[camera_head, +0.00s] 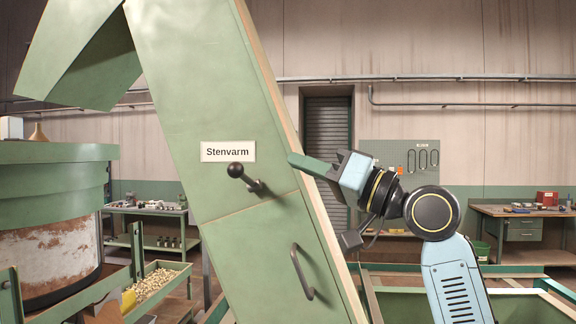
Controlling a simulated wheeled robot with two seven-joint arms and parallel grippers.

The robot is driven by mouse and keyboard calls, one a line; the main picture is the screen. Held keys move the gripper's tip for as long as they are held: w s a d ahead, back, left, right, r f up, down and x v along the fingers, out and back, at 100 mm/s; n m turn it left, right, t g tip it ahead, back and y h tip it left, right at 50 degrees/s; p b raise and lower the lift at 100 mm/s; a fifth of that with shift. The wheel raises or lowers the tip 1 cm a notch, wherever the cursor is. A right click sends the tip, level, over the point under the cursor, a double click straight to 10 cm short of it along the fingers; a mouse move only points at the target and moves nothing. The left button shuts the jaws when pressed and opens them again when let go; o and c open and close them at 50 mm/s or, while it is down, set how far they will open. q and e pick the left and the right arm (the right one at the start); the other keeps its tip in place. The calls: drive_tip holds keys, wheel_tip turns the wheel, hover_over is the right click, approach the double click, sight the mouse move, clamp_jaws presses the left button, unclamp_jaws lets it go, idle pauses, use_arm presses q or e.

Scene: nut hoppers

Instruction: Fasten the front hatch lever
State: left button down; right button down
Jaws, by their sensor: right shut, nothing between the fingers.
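The front hatch lever (244,177) is a short dark arm with a black ball knob. It sits on the slanted green machine face, under the "Stenvarm" label, and its knob points up and left from its pivot. Below a seam is the hatch panel (258,262) with a dark bar handle (301,272); the panel looks flush with the face. My right gripper (292,159) is shut and empty, at the right edge of the machine face, to the right of and slightly above the lever, apart from it. My left gripper is not in view.
The slanted green housing (180,110) fills the middle left. At left stand a round green drum (50,210) and a tray of nuts (155,283). A workbench (520,212) and a pegboard (405,165) are at the back right. Green rails run at lower right.

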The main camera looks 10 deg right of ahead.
sight(260, 145)
drive_tip(key=p+x, duration=0.1)
drive_tip(key=x, duration=0.2)
drive_tip(key=p+x, duration=0.1)
drive_tip(key=x, duration=0.2)
drive_tip(key=p+x, duration=0.1)
drive_tip(key=x, duration=0.2)
drive_tip(key=shift+r+p, duration=0.3)
drive_tip(key=f, duration=0.1)
drive_tip(key=s+f, duration=0.1)
drive_tip(key=shift+a+f, duration=0.2)
drive_tip(key=shift+f, duration=0.2)
drive_tip(key=shift+s+f+p, duration=0.3)
drive_tip(key=shift+s+f, duration=0.05)
drive_tip(key=shift+f, duration=0.15)
drive_tip(key=shift+a+f, duration=0.1)
drive_tip(key=shift+f, duration=0.1)
